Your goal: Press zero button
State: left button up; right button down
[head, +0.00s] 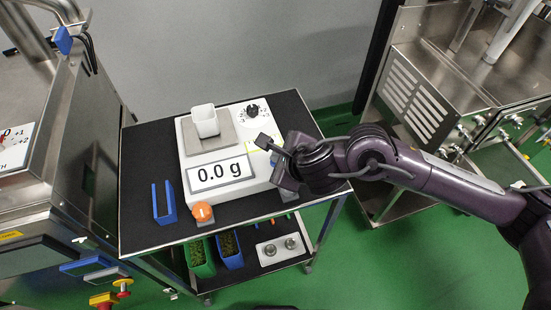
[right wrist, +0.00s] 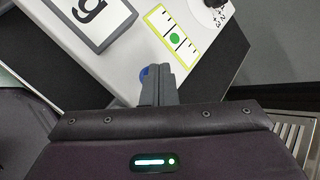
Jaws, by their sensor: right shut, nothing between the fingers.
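The white scale (head: 185,135) stands on the black table top, and its display (head: 219,173) reads 0.0 g. A white square cup (head: 205,121) stands on the grey weighing plate (head: 222,139). My right gripper (head: 268,145) is shut and empty at the right side of the scale. In the right wrist view its closed fingers (right wrist: 158,72) lie over the scale's edge, beside a round blue button (right wrist: 143,74) that they partly hide. I cannot tell whether they touch it. My left gripper is not in view.
A black dial (head: 252,110) and a yellow-framed level strip (right wrist: 172,38) are on the scale. Bins stand on the lower shelf. Steel machines flank the table.

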dwell(0.3)
jog(key=shift+r+p, duration=0.75)
jog(key=shift+r, duration=0.15)
jog(key=shift+r, duration=0.15)
notch_tip(320, 180, up, 5)
jog(key=p, duration=0.4)
dwell(0.5)
